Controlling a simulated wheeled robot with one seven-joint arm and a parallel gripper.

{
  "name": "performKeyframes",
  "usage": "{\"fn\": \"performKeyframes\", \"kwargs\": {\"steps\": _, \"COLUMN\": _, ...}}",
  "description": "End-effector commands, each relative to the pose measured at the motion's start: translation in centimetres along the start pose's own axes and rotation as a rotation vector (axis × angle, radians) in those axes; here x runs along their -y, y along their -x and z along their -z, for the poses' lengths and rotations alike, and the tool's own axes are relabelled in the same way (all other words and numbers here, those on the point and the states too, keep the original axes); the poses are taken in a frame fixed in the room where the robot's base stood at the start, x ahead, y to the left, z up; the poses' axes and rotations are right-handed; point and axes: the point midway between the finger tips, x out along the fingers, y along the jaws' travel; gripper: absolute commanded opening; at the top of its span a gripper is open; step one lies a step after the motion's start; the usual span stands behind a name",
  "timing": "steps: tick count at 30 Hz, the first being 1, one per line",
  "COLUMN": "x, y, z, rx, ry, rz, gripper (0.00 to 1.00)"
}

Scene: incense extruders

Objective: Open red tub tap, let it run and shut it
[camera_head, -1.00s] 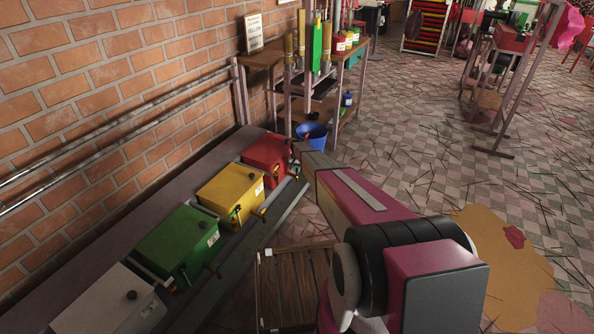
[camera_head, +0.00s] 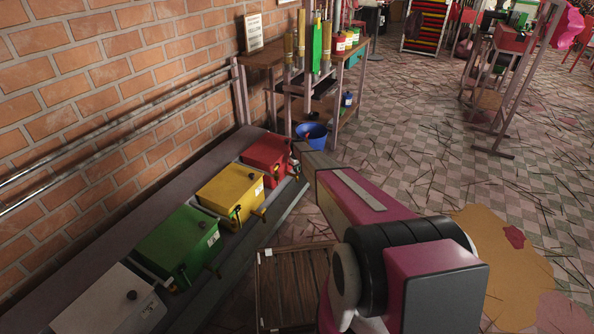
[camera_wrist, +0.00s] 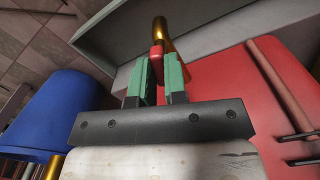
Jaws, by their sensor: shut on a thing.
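The red tub (camera_head: 266,153) stands at the far end of a row of tubs along the brick wall. It fills the right side of the wrist view (camera_wrist: 237,90). Its brass tap (camera_wrist: 160,32) with a red handle (camera_wrist: 156,54) shows at the top middle of the wrist view. My gripper (camera_wrist: 163,72) has green fingers closed around the red handle. In the head view my arm reaches to the tub's front, and the fingertips are too small there to make out. No flow from the tap can be made out.
Yellow (camera_head: 230,195), green (camera_head: 179,245) and white (camera_head: 108,303) tubs stand along the same bench. A blue bucket (camera_head: 312,133) is just past the red tub, and also left in the wrist view (camera_wrist: 62,112). A wooden crate (camera_head: 293,288) is below.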

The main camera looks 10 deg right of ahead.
Motion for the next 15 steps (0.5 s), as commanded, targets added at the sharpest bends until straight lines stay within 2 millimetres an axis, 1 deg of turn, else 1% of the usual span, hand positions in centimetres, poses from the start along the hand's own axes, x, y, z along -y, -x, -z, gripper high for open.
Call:
{"fn": "performKeyframes", "kwargs": {"steps": 6, "x": -0.02, "y": 0.09, "z": 0.01, "rx": 0.0, "ry": 0.138, "rz": -0.001, "gripper": 0.0}}
{"fn": "performKeyframes", "kwargs": {"steps": 15, "x": -0.02, "y": 0.1, "z": 0.01, "rx": 0.0, "ry": 0.233, "rz": -0.001, "gripper": 0.0}}
